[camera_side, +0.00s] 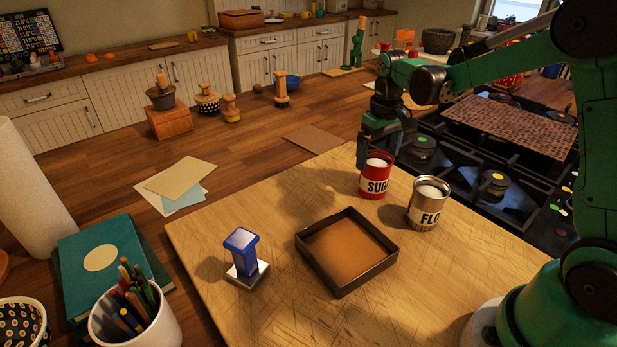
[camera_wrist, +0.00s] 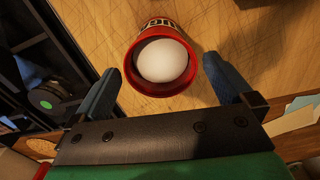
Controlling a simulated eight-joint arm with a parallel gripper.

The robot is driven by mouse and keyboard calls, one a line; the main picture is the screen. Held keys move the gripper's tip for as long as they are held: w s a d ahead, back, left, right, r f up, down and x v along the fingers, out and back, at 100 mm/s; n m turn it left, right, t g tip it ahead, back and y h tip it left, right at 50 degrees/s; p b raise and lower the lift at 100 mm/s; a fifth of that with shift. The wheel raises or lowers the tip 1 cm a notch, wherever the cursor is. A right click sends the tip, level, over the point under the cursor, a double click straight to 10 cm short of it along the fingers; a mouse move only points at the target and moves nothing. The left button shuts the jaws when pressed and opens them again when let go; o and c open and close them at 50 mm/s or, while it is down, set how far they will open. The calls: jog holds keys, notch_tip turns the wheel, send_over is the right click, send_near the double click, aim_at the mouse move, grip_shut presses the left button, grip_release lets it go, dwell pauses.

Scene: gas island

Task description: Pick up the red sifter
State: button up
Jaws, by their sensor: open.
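The red sifter is a red can (camera_side: 375,181) with a white label reading "SUG", its top filled with something white. It stands upright on the wooden board (camera_side: 215,225), near its back right edge. In the wrist view the red can (camera_wrist: 161,88) shows its open rim and white contents between the two fingertips. My gripper (camera_side: 378,148) is just above and behind the can in the side view. In the wrist view my gripper (camera_wrist: 168,80) is open, with a gap between each finger and the can. The lower part of the can is partly hidden in the wrist view.
A silver can (camera_side: 427,210) marked "FLO" stands close to the right of the red can. A square dark-rimmed tray (camera_side: 349,290) and a blue-handled stamp (camera_side: 243,255) are on the board. A black stove (camera_side: 460,185) lies behind to the right.

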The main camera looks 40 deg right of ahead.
jog(key=shift+f, duration=1.3)
jog(key=c, duration=1)
jog(key=shift+r, duration=0.1)
notch_tip(320, 180, up, 20)
jog(key=shift+f, duration=0.1)
